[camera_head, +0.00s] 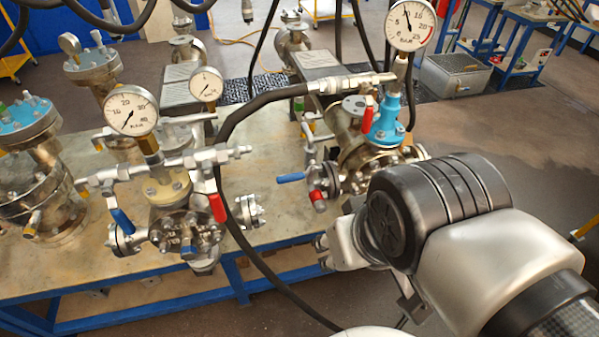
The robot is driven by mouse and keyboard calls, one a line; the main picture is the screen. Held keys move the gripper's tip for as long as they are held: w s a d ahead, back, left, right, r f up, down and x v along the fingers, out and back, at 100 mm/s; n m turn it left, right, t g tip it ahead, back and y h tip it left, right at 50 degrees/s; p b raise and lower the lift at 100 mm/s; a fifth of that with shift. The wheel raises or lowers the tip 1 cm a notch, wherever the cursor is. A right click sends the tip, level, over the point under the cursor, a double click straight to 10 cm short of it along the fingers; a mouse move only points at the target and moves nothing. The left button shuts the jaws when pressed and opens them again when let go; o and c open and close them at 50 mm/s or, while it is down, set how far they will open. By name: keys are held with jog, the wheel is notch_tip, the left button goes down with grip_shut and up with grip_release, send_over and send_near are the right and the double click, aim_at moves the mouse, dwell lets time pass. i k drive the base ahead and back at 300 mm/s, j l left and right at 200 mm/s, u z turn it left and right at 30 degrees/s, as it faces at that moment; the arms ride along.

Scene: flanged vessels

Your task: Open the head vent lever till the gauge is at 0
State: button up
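The right vessel (362,158) has a blue head fitting (388,118) with a round gauge (411,25) above it. The needle points nearly straight up, near the 10 mark, off 0. A red lever (367,114) hangs beside the blue fitting. A blue lever (291,178) points left from a side valve lower down. No label shows which is the head vent lever. My arm comes in from the lower right, and its black joint covers the right vessel's lower right side.
A left vessel (185,232) has its own gauge (131,110), a red lever (217,207) and a blue lever (122,221). A dark hose (228,130) loops between the vessels. More vessels crowd the metal bench (275,232) at left. Open floor (490,130) lies at right.

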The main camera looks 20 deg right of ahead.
aim_at(288, 178)
jog(key=i+l, duration=0.1)
jog(key=l, duration=0.6)
jog(key=u, duration=1.65)
